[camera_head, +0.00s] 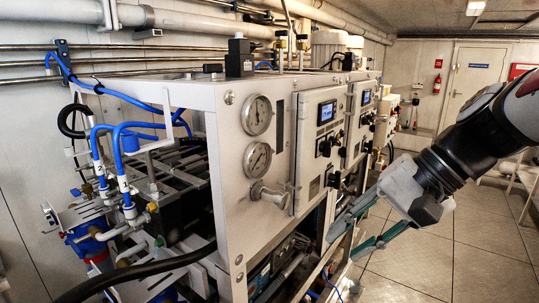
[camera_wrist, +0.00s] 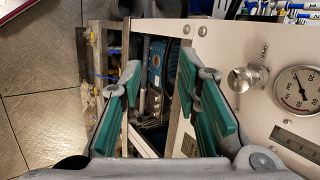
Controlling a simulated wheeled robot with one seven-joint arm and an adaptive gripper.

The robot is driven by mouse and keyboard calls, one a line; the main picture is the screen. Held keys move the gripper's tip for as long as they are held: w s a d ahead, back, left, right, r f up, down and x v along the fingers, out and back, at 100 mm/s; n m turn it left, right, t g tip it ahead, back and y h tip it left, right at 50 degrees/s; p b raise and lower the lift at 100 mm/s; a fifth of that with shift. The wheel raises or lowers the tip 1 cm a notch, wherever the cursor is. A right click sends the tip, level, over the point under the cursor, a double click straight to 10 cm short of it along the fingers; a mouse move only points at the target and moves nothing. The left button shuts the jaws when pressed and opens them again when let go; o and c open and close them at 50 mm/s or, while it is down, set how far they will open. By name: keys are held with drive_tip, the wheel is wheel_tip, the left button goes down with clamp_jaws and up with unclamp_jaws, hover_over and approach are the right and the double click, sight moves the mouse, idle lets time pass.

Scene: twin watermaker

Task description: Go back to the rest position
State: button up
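My gripper (camera_head: 345,245) reaches in from the right in the head view, low beside the front of the white watermaker cabinet (camera_head: 228,160). Its two green-padded fingers are apart and point toward the cabinet's lower front. In the wrist view my gripper (camera_wrist: 159,64) is open with nothing between the fingers. Past the fingertips lies the cabinet's open lower frame, with a blue part (camera_wrist: 156,62) inside. A metal valve knob (camera_wrist: 245,79) and a pressure gauge (camera_wrist: 298,88) are to the right of the fingers. I cannot tell whether a finger touches the cabinet.
The head view shows two gauges, the upper gauge (camera_head: 257,114) over the lower gauge (camera_head: 257,158), and the valve knob (camera_head: 268,191) below. Blue hoses (camera_head: 118,150) and a black hose (camera_head: 140,270) are at left. Tiled floor (camera_head: 470,250) on the right is clear, toward a door (camera_head: 474,85).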

drive_tip(key=s+d+f+n+t+h, duration=0.2)
drive_tip(key=s+d+n+h, duration=0.3)
drive_tip(key=s, duration=0.6)
drive_tip(key=shift+s+d+f+h, duration=0.5)
drive_tip(key=shift+d+h, duration=0.3)
drive_tip(key=shift+h, duration=0.3)
drive_tip(key=shift+w+a, duration=0.1)
drive_tip(key=shift+w, duration=0.05)
